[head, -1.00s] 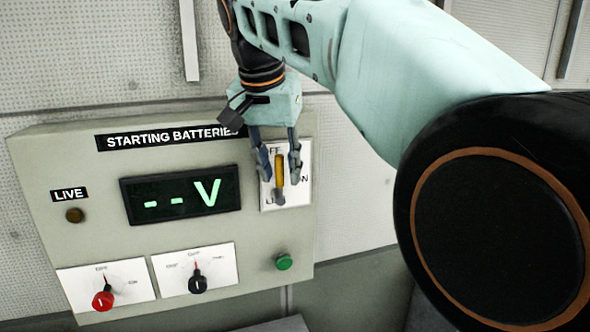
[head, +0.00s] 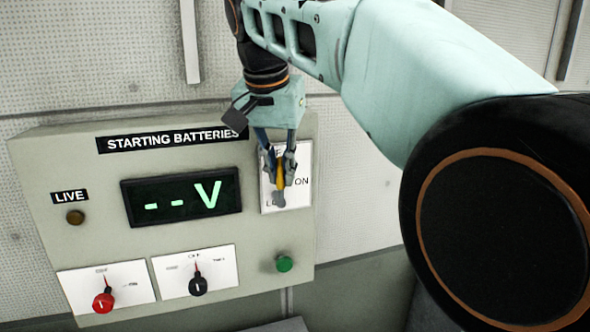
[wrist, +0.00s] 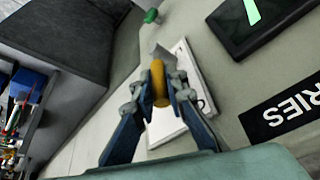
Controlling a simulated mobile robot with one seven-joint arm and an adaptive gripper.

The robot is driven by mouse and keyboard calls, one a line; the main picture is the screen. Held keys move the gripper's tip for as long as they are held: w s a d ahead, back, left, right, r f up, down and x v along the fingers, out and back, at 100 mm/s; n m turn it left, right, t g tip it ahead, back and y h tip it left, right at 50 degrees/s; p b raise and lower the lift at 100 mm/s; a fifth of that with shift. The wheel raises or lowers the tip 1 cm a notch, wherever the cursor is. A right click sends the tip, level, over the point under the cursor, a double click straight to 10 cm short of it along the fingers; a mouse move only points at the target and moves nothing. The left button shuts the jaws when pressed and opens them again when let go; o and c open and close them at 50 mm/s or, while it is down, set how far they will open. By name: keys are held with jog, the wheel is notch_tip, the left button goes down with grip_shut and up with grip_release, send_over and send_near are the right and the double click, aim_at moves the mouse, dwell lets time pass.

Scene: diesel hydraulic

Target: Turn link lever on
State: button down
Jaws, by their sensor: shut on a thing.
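The link lever (wrist: 158,82) is a yellow handle on a white plate (head: 303,199) at the right of the panel. In the head view the lever shows as a thin yellow strip, with "ON" printed to its right and the other lettering partly hidden. My gripper (head: 281,181) reaches down over the plate from above, its two fingers closed on the lever's sides. In the wrist view my gripper (wrist: 161,92) has one fingertip on each side of the yellow handle, in contact with it. The lever's base is mostly hidden by the fingers.
The grey panel (head: 120,240) is labelled "STARTING BATTERIES". It carries a display (head: 182,196) reading "--V", a red knob (head: 103,301), a black knob (head: 198,285), a green button (head: 284,264) and an unlit brownish LIVE lamp (head: 75,217). A cluttered shelf (wrist: 28,100) stands left in the wrist view.

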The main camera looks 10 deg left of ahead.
jog(key=d+g+y+p, duration=0.1)
jog(key=y, duration=0.1)
jog(key=w+d+f+m+g+y+p, duration=0.1)
jog(key=y, duration=0.1)
jog(key=w+d+g+y+p, duration=0.1)
jog(key=d+y, duration=0.1)
jog(key=shift+f+y, duration=0.25)
jog(key=shift+y, duration=0.15)
jog(key=y, duration=0.1)
jog(key=f+g+y, duration=0.1)
jog(key=d+m+y, duration=0.1)
jog(key=shift+w+d+f, duration=0.1)
jog(key=shift+w+f, duration=0.15)
jog(key=shift+f, duration=0.1)
jog(key=shift+w+d+f+m+g+y, duration=0.15)
jog(key=shift+f+g+y, duration=0.3)
jog(key=shift+y, duration=0.4)
jog(key=shift+s+d+f+m+g+y, duration=0.15)
jog(key=shift+f+g+y, duration=0.25)
jog(key=shift+y, duration=0.45)
jog(key=shift+w, duration=0.1)
jog(key=c, duration=1.9)
grip_release()
jog(key=shift+c, duration=0.2)
jog(key=v, duration=1.2)
